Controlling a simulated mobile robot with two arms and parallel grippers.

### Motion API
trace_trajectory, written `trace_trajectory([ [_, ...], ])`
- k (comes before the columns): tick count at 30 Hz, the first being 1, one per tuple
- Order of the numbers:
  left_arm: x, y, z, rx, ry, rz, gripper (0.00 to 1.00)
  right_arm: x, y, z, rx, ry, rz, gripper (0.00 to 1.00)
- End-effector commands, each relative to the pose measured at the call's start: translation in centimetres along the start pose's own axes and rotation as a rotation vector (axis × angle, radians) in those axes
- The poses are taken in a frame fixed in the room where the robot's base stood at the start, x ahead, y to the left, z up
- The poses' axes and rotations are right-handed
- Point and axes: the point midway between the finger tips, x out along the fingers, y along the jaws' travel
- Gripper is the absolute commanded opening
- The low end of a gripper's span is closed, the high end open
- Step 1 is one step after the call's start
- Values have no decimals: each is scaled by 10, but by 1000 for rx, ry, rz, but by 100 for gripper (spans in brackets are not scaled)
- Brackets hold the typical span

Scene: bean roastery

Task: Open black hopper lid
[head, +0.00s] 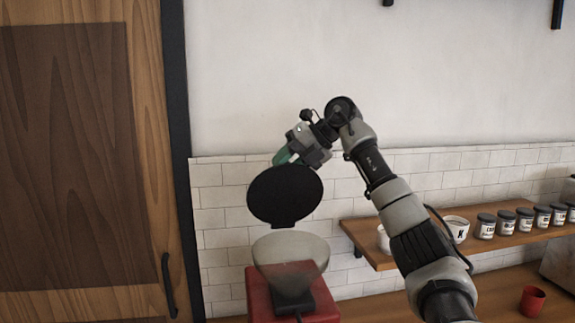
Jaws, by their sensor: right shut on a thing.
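The black hopper lid (284,194) is a round disc raised steeply above the hopper, its flat face toward me. The translucent hopper (290,252) below it sits on a red grinder (321,299). My right gripper (287,157) is behind the lid's upper edge, shut on the lid; its fingertips are partly hidden by the disc. A green part shows between the gripper and the lid. My left gripper is not in view.
A wooden shelf (375,251) at right holds a white cup marked K (456,229) and several lidded jars (485,226). A red cup (532,301) stands on the counter. A wooden door (148,150) with a black handle fills the left.

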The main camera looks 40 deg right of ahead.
Motion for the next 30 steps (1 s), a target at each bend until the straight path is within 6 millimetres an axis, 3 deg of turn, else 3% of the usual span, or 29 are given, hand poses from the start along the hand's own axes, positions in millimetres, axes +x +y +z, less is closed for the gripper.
trace_trajectory([
  [3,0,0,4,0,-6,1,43,1,-1,0,2,1,-2,0],
  [4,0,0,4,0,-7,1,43,1,-1,0,2,1,-2,38],
  [8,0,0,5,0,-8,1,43,0,-1,0,1,0,-2,58],
  [20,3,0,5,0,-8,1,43,-10,0,0,-1,-3,0,59],
  [30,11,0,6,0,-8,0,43,-76,0,1,0,-5,2,59],
])
